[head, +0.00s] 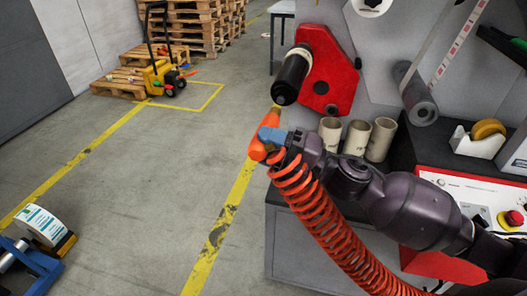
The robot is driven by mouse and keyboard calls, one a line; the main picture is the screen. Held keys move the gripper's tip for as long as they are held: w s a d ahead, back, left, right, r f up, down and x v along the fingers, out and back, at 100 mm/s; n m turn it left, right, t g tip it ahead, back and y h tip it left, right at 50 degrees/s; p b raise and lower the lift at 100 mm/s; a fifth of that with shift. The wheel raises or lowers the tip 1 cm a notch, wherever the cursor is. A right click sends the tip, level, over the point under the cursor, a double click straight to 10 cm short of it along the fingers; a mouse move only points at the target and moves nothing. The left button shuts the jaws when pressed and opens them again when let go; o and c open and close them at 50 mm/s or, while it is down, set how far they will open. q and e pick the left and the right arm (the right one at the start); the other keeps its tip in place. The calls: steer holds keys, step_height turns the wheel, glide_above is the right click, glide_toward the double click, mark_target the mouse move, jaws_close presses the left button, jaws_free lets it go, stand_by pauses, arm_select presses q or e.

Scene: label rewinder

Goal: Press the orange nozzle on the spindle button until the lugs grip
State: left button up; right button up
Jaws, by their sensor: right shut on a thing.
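The orange nozzle (262,138) is a small orange tool with a blue part and a brass-coloured tip pointing up toward the spindle. My right gripper (285,146) is shut on it, and an orange coiled hose (315,217) trails down from there. The spindle (291,77) is a dark cylinder with a pale collar, sticking out from a red plate (337,76) on the machine. The nozzle tip is just below the spindle's near end; I cannot tell whether they touch. The spindle button is not discernible. My left gripper is not in view.
Several cardboard cores (356,138) stand right of the nozzle. A tape dispenser (478,138) and a red emergency button (514,218) are farther right. A yellow pallet jack (163,75) stands behind; the floor between is clear.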

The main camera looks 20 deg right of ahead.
mark_target(261, 159)
steer(key=shift+w+d, duration=0.25)
steer(key=shift+w, duration=0.2)
steer(key=shift+w+d+b, duration=0.25)
steer(key=shift+w+d, duration=0.2)
steer(key=shift+w, duration=0.15)
steer(key=shift+w+d+b, duration=0.25)
steer(key=shift+w+d, duration=0.15)
steer(key=shift+w, duration=0.2)
steer(key=shift+w+d, duration=0.35)
steer(key=shift+w, duration=0.15)
stand_by(2.1)
stand_by(1.2)
steer(key=shift+s+a+r+p, duration=0.1)
steer(key=shift+s+a+p, duration=0.35)
steer(key=shift+s, duration=0.15)
steer(key=shift+s+a+p, duration=0.45)
steer(key=shift+s+a, duration=0.15)
steer(key=shift+s, duration=0.3)
steer(key=shift+s+a+p, duration=0.45)
steer(key=shift+s+a, duration=0.1)
steer(key=shift+s, duration=0.3)
steer(key=shift+s+a+p, duration=0.3)
steer(key=shift+s+a, duration=0.2)
steer(key=shift+s, duration=0.2)
steer(key=shift+s+a+p, duration=0.3)
steer(key=shift+s+a, duration=0.15)
steer(key=shift+s, duration=0.25)
